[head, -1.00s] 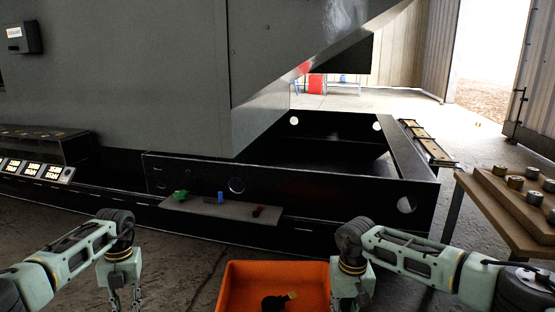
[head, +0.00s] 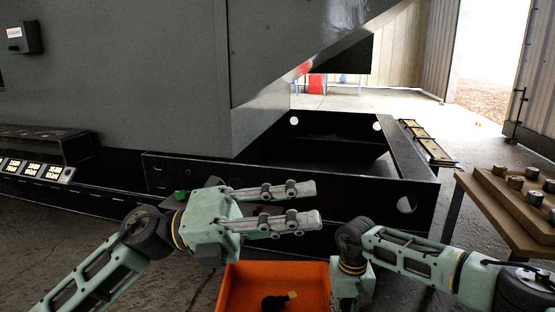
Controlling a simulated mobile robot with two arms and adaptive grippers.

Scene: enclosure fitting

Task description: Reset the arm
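My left gripper (head: 306,204) is raised in the middle of the head view, its two fingers pointing right. The fingers are apart with nothing between them. It is in front of the small grey shelf on the black frame and hides most of that shelf. My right arm is bent at the right, and its gripper (head: 347,308) points down at the bottom edge, beside the orange bin's right side. Its fingertips are mostly cut off, so its opening does not show.
An orange bin (head: 236,285) holding a dark part with a yellow end (head: 279,300) is below the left gripper. A green part (head: 181,195) shows by the shelf. A wooden table (head: 490,205) with several round metal parts (head: 534,197) is at right. The black frame (head: 375,192) stands behind.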

